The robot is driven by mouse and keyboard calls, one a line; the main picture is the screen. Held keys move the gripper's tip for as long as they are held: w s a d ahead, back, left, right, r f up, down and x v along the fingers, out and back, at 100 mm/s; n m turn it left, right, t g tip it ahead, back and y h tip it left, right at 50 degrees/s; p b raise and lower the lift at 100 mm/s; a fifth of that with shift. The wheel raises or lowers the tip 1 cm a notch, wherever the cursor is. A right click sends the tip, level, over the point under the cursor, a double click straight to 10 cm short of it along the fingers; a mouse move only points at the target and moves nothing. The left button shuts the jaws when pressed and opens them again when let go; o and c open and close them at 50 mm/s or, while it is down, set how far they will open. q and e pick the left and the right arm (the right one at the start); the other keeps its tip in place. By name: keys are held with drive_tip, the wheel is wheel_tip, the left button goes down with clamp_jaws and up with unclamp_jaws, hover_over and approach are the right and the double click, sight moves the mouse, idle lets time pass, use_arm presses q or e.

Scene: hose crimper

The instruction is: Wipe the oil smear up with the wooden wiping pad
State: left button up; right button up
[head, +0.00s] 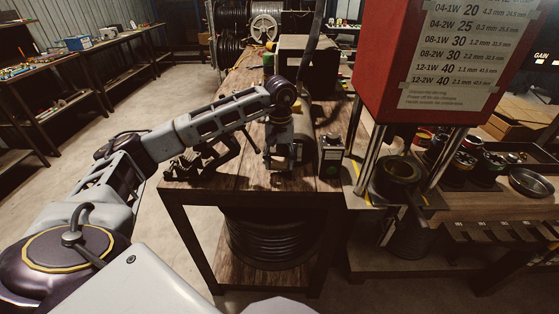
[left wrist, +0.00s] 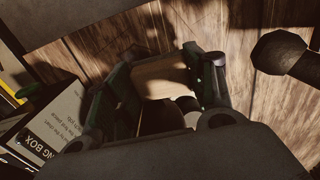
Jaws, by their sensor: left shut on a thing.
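My left gripper (head: 281,158) points down over the wooden-topped table (head: 240,175), near its front edge. In the left wrist view, my left gripper (left wrist: 165,88) is shut on the wooden wiping pad (left wrist: 163,76), a pale wooden block between the two fingers. The pad is close above or on the table top; I cannot tell whether it touches. In the head view the gripper and shadow hide the pad. I cannot make out the oil smear in either view. My right gripper is not in view.
A dark clamp-like tool (head: 207,155) stands left of the gripper. A small button box (head: 331,155) stands close on its right. A white printed box (left wrist: 55,125) lies at left in the wrist view. The red crimper (head: 400,95) stands at right.

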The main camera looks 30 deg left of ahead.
use_arm(q)
wheel_tip(320, 180, up, 2)
drive_tip(key=shift+w+a+r+p, duration=0.1)
drive_tip(key=shift+w+r+p, duration=0.05)
drive_tip(key=shift+r+p, duration=0.15)
drive_tip(key=shift+c, duration=0.6)
drive_tip(key=shift+s+r, duration=0.35)
drive_tip(key=shift+r, duration=0.25)
drive_tip(key=shift+w+r+p, duration=0.2)
drive_tip(key=shift+r+p, duration=0.1)
drive_tip(key=shift+p, duration=0.3)
drive_tip(key=shift+s, duration=0.1)
